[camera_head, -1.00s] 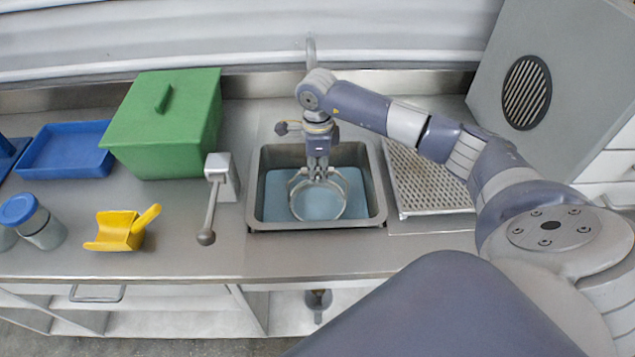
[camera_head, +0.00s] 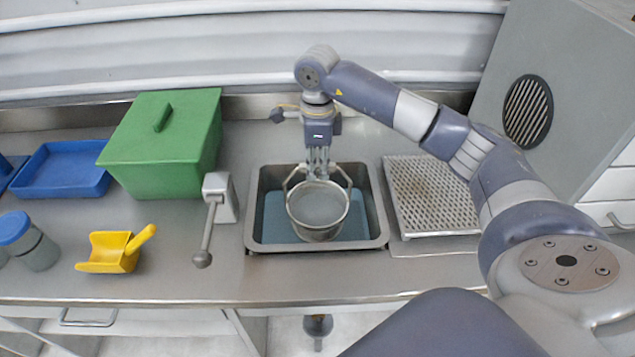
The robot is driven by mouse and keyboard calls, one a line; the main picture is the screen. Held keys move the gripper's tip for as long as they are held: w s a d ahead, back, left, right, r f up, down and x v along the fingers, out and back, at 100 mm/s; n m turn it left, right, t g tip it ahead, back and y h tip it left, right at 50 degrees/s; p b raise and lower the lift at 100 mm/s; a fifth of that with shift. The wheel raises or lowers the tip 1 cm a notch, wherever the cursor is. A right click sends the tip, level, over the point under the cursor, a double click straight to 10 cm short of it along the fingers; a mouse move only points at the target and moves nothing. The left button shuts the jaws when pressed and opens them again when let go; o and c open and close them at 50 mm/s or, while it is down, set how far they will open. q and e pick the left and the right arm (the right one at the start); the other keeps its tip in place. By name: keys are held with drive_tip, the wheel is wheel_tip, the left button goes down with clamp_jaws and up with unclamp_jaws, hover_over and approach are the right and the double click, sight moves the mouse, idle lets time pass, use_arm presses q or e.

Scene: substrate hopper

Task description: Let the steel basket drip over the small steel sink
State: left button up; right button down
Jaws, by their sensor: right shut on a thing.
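The steel basket (camera_head: 318,222) hangs upright by its handle from my right gripper (camera_head: 318,172), which is shut on that handle. The basket is over the small steel sink (camera_head: 258,243), with its rim near or above the level of the sink's rim. Bluish water (camera_head: 280,217) lies in the sink below and around it. Whether drops fall from the basket is too small to tell. My left gripper is not in view.
A perforated drain tray (camera_head: 432,195) lies right of the sink. A lever on a grey block (camera_head: 219,197), a lidded green bin (camera_head: 165,145), a yellow scoop (camera_head: 113,255), a blue tray (camera_head: 62,172) and a blue-capped jar (camera_head: 33,245) stand left. A grey vented cabinet (camera_head: 560,90) stands right.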

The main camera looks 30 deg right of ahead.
wheel_tip(320, 180, up, 2)
drive_tip(key=shift+w+r, duration=0.1)
drive_tip(key=shift+r+p, duration=1.3)
drive_tip(key=shift+r, duration=0.7)
idle(3.3)
